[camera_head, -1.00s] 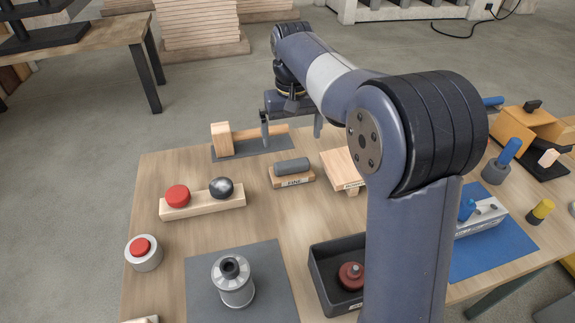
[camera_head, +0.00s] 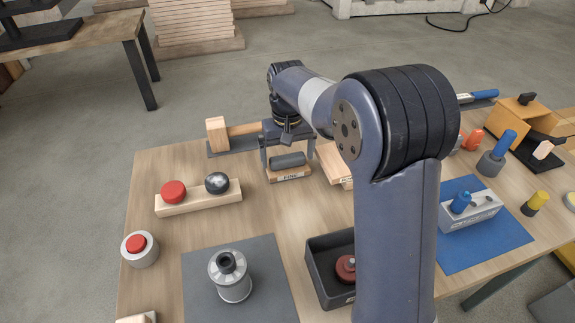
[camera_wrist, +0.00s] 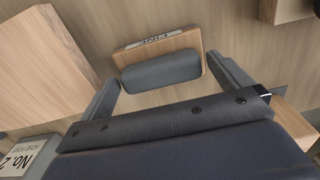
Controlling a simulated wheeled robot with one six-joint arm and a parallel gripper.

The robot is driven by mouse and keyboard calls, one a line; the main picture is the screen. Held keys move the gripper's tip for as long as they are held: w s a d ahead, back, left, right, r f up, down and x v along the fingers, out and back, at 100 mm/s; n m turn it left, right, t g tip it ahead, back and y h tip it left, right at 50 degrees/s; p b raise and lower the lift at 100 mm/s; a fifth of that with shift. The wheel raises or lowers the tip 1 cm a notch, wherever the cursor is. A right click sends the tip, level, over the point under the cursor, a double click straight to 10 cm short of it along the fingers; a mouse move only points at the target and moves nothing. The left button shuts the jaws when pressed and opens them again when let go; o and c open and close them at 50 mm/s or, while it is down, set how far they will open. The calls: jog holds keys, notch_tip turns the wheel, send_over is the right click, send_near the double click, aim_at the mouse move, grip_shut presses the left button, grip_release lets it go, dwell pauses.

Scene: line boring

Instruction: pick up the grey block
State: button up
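The grey block (camera_head: 288,161), a rounded bar, lies on a small wooden stand (camera_head: 290,175) labelled FINE, near the back of the table. In the wrist view the grey block (camera_wrist: 160,72) is at upper centre, on the wooden stand (camera_wrist: 190,42). My gripper (camera_head: 287,158) is open, with one finger toward each end of the block in the head view. In the wrist view my gripper (camera_wrist: 166,85) shows a gap on both sides of the block. I cannot tell whether the fingertips are level with it.
A wooden mallet (camera_head: 216,132) lies behind, left of my gripper. A wooden rack (camera_head: 200,202) with a red ball and a dark ball stands at left. A dark tray (camera_head: 318,272) and a metal canister (camera_head: 231,280) stand nearer. My arm hides part of the right side.

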aim_at(288, 157)
jog(key=c, duration=0.9)
jog(key=shift+o, duration=0.2)
notch_tip(288, 157, up, 10)
